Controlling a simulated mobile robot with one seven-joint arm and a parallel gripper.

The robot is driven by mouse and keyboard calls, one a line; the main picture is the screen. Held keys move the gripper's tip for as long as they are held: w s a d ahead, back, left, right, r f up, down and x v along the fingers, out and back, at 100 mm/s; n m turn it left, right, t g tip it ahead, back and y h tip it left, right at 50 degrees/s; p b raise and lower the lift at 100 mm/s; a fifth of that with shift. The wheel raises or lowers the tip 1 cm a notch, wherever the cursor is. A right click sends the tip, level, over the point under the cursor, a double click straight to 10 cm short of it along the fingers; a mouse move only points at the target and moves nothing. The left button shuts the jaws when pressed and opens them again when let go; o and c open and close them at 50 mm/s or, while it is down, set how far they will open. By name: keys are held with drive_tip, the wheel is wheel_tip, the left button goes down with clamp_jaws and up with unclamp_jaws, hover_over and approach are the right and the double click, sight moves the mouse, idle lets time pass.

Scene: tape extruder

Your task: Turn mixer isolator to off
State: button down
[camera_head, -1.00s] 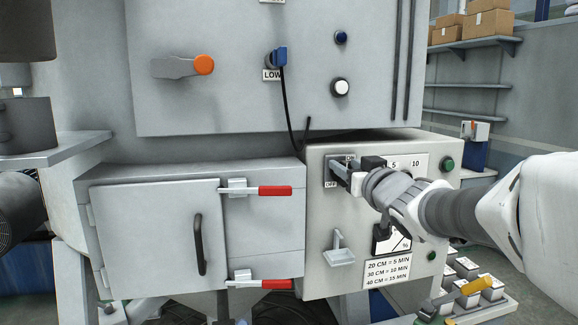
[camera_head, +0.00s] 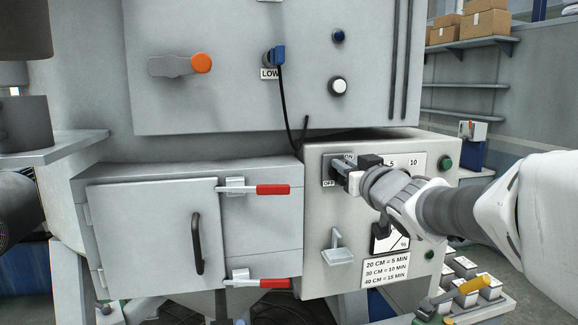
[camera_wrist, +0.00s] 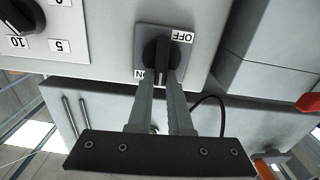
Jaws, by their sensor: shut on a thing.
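The mixer isolator is a black rotary knob (camera_wrist: 163,56) on a grey square plate (camera_wrist: 143,42) on the front of the control box. An OFF label (camera_wrist: 182,36) and an ON label (camera_wrist: 140,75) sit at opposite corners of the plate. My gripper (camera_wrist: 162,76) has its two fingers closed on either side of the knob. In the wrist view the knob's grip runs roughly along the fingers, between the two labels. In the head view my gripper (camera_head: 343,172) covers most of the knob; the OFF label (camera_head: 329,183) shows, and the ON label is partly covered.
A numbered dial (camera_wrist: 22,16) sits beside the isolator. A green button (camera_head: 445,163) and a grey lever (camera_head: 336,248) are on the same box. A cabinet with red-handled latches (camera_head: 272,189) stands to the left. A black cable (camera_head: 287,110) hangs above the box.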

drive_tip(key=n+b, duration=0.2)
drive_tip(key=n, duration=0.2)
drive_tip(key=a+f+n+b, duration=0.1)
drive_tip(key=n+b, duration=0.2)
drive_tip(key=n, duration=0.1)
drive_tip(key=n+b, duration=0.3)
drive_tip(key=n, duration=0.1)
drive_tip(key=shift+s+a+f+n, duration=0.2)
drive_tip(key=shift+a+f+n, duration=0.1)
drive_tip(key=shift+a+n, duration=0.1)
drive_tip(key=shift+f+n+b, duration=0.15)
drive_tip(key=shift+n+b, duration=0.45)
drive_tip(key=shift+n, duration=0.5)
drive_tip(key=shift+f+n+b, duration=0.15)
drive_tip(key=shift+n+b, duration=0.4)
drive_tip(key=shift+n, duration=0.55)
drive_tip(key=c, duration=0.8)
unclamp_jaws()
drive_tip(key=shift+c, duration=0.2)
drive_tip(key=shift+s, duration=0.1)
